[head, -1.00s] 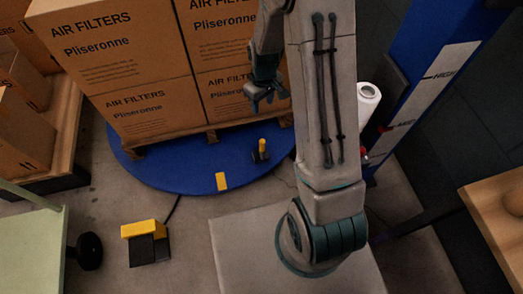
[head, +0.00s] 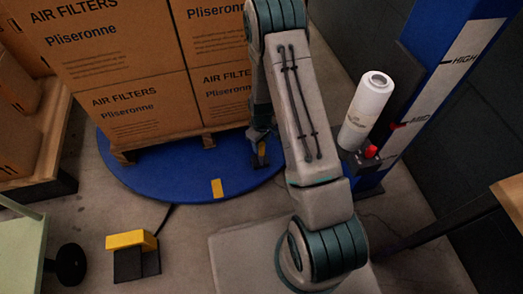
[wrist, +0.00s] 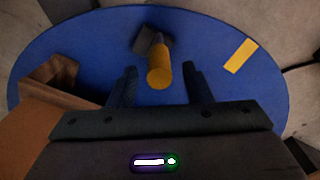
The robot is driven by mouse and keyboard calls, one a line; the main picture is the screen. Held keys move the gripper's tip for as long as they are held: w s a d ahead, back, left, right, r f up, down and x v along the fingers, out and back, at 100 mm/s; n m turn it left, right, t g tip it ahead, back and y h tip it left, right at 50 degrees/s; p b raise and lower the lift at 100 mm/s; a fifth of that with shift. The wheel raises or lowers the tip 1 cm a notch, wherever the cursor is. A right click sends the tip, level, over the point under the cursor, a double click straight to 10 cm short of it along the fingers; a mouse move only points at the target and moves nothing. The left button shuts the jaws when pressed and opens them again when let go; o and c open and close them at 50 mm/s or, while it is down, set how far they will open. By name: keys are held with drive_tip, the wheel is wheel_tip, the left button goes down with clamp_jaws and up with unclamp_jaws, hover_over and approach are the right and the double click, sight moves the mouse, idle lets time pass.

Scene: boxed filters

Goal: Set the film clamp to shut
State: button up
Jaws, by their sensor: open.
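The film clamp is a small dark base with a yellow-capped lever (head: 262,150), on the blue turntable in front of the stacked boxes. In the wrist view the round end of its yellow lever (wrist: 160,76) points toward the camera, with the dark base (wrist: 148,40) behind it. My gripper (wrist: 159,72) is open, its two dark fingers on either side of the lever's end, with a gap on both sides. In the head view my gripper (head: 260,134) is just above the clamp and partly hidden by my arm. I cannot tell the clamp's setting.
The box stack (head: 130,75) on a pallet (head: 122,157) stands close to the left of my gripper. The blue turntable (head: 165,185) bears a yellow mark (head: 217,188). A film roll (head: 367,110) on a blue mast (head: 425,85) stands right. A yellow-black pedal (head: 132,258) lies front left.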

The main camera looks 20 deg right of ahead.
sight(262, 148)
drive_tip(key=shift+f+b, duration=0.5)
drive_tip(key=shift+f, duration=1.3)
clamp_jaws()
